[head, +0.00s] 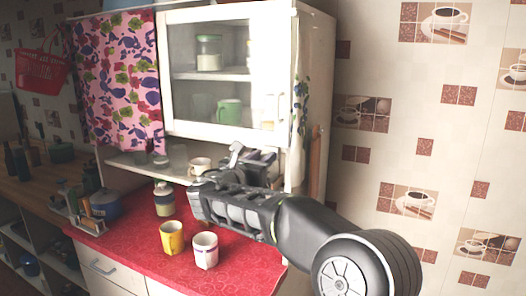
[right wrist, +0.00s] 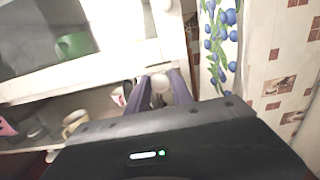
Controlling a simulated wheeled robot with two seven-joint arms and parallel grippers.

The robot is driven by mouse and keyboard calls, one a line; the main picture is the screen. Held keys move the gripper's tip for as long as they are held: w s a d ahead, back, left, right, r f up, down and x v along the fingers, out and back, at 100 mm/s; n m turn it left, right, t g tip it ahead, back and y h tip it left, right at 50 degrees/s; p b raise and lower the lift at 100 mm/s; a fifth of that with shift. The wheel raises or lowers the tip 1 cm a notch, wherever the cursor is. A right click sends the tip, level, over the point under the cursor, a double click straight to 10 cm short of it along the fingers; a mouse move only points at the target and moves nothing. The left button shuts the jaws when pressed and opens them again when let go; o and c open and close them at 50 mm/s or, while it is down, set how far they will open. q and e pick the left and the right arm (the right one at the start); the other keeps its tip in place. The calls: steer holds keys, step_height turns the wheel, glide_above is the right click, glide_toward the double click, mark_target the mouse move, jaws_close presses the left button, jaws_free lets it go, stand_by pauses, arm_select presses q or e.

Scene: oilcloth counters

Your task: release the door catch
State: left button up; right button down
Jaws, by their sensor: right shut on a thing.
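A white wall cabinet has a glass-fronted door (head: 225,135) that looks closed in the head view. My right gripper (head: 243,153) is at the door's lower right corner, and its arm hides part of the shelf below. In the right wrist view its two fingers (right wrist: 159,92) are shut around a small whitish rounded knob (right wrist: 159,82), which seems to be the door catch. The fingers and wrist hide most of it. The door's white lower frame (right wrist: 60,78) also shows there. My left gripper is not in view.
A yellow cup (head: 171,238) and a white cup (head: 205,250) stand on the red counter (head: 245,272) under my right arm. A white mug (head: 199,166) sits on the open shelf. A floral curtain (head: 118,80) hangs left of the door. The tiled wall (head: 400,150) is bare.

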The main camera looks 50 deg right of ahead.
steer(key=c, duration=1.1)
jaws_free()
steer(key=shift+c, duration=0.2)
steer(key=shift+a, duration=0.1)
steer(key=b+v, duration=0.2)
steer(key=v, duration=0.5)
steer(key=shift+s+a+b, duration=0.2)
steer(key=shift+a+b, duration=0.1)
steer(key=shift+b, duration=0.1)
